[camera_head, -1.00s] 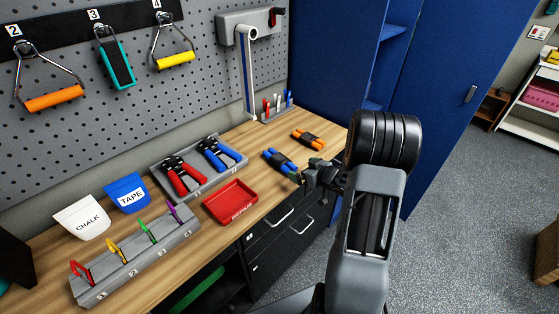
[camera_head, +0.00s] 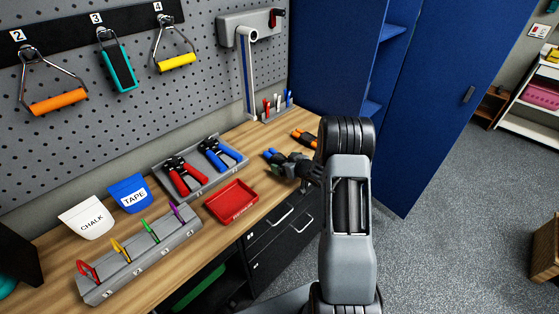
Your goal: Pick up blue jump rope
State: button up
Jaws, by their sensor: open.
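The blue jump rope (camera_head: 270,154) lies on the wooden bench near its front edge, a folded bundle with blue handles and a dark middle. Only its left end shows clearly; the rest is behind my gripper. My gripper (camera_head: 279,164) is open. It reaches in from the right, right at the rope in the picture, and overlaps it. I cannot tell whether the fingers touch the rope or are around it.
An orange rope bundle (camera_head: 304,138) lies just behind, partly covered by my arm. A red tray (camera_head: 232,203) and a grey tray (camera_head: 168,186) with red and blue hand grips stand to the left. A tall blue locker (camera_head: 410,150) stands at right.

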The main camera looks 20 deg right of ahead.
jog(key=shift+c, duration=0.4)
jog(key=c, duration=1)
jog(key=shift+r, duration=0.1)
